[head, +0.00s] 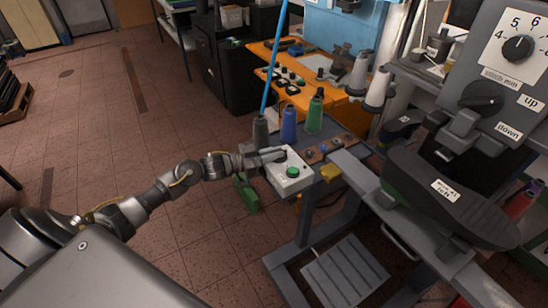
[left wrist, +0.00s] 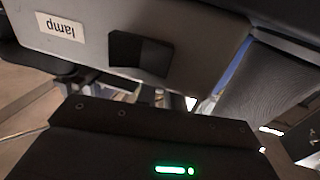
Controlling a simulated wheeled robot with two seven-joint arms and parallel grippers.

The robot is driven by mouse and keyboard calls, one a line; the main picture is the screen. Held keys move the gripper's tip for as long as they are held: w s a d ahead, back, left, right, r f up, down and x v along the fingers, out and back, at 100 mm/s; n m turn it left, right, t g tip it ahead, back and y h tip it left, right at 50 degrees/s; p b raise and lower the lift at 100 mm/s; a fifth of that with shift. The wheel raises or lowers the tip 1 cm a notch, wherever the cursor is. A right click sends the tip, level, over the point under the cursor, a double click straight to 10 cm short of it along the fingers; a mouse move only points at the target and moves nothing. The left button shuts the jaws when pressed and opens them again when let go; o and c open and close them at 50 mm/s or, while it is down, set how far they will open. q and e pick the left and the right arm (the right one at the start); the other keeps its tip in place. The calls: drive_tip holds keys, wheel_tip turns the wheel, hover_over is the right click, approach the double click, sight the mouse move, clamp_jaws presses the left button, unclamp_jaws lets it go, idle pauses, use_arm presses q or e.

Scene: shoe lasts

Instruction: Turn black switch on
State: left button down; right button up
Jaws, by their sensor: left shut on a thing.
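A white control box (head: 291,184) stands on the near left corner of the work table, with a green button (head: 292,172) on its top. My left gripper (head: 272,154) reaches over the back of the box and is shut at the black switch (head: 281,157), which its fingers mostly hide in the head view. In the left wrist view a grey panel (left wrist: 205,38) carries a label reading "lamp" (left wrist: 61,26), upside down, and a black block (left wrist: 140,54). Whether the switch is turned on cannot be told. My right gripper is not in view.
A grey machine (head: 503,85) with dials and a dark shoe-shaped last (head: 445,198) is at right. A grey pedal (head: 345,275) is below, and a green object (head: 246,194) hangs left of the box.

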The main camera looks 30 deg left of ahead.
use_arm(q)
drive_tip(key=m+g+h+b, duration=0.1)
drive_tip(key=b, duration=0.1)
drive_tip(key=m+g+h+b, duration=0.1)
drive_tip(key=shift+w+a+f+m+g+h+b, duration=0.2)
drive_tip(key=shift+m+g+h+b, duration=0.1)
drive_tip(key=shift+g+b, duration=0.1)
drive_tip(key=shift+r+m+g+h+b, duration=0.25)
drive_tip(key=shift+m+g+h+b, duration=0.35)
drive_tip(key=shift+g+b, duration=0.3)
drive_tip(key=c, duration=1.5)
unclamp_jaws()
drive_tip(key=shift+a, duration=0.1)
